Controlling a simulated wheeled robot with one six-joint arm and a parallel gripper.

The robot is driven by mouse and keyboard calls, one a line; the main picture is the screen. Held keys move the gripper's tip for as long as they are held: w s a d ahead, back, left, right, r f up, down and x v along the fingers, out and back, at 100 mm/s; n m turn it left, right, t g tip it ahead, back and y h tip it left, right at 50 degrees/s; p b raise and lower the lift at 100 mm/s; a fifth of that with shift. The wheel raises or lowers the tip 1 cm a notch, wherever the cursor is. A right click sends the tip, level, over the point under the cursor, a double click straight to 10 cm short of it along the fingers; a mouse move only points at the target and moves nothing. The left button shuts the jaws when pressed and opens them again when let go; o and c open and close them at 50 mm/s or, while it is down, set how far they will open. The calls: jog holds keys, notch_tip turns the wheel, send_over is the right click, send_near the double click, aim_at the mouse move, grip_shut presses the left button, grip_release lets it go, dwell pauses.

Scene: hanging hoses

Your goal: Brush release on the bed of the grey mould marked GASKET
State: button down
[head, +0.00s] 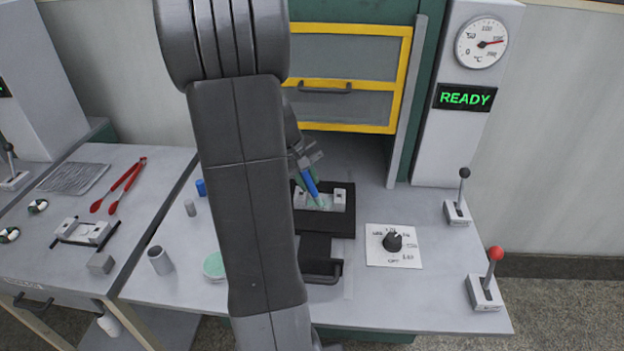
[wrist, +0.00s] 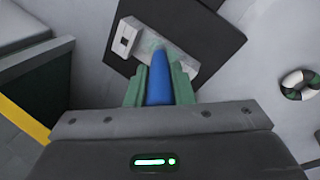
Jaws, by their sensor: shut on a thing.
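The grey mould (head: 341,197) lies open on a black plate (head: 325,222) on the bench, below the yellow-framed press guard. Its bed has a pale green tint, and its marking cannot be read. My gripper (head: 307,174) is shut on the blue brush (head: 311,185) and holds it tilted over the mould. In the wrist view, the green fingers of my gripper (wrist: 160,88) clasp the brush's blue handle (wrist: 159,78). The brush tip is at the mould bed (wrist: 152,48), but the handle hides the contact.
A dish of green liquid (head: 213,265), partly behind my arm, and a metal cup (head: 160,261) stand left on the bench. A dial (head: 393,242) and two levers, one red-knobbed (head: 494,255), stand right. Red tongs (head: 120,186) lie on the left table.

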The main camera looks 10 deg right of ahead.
jog(key=shift+a, duration=0.2)
jog(key=shift+w+a, duration=0.3)
jog(key=shift+a, duration=0.55)
jog(key=shift+w+d, duration=0.15)
jog(key=shift+w, duration=0.4)
jog(key=shift+w+d, duration=0.15)
jog(key=shift+w, duration=0.35)
jog(key=shift+w+d+p, duration=0.3)
jog(key=shift+w+p, duration=0.2)
jog(key=shift+w, duration=0.45)
jog(key=shift+d, duration=0.15)
jog(key=shift+s+d, duration=0.25)
jog(key=shift+d, duration=0.5)
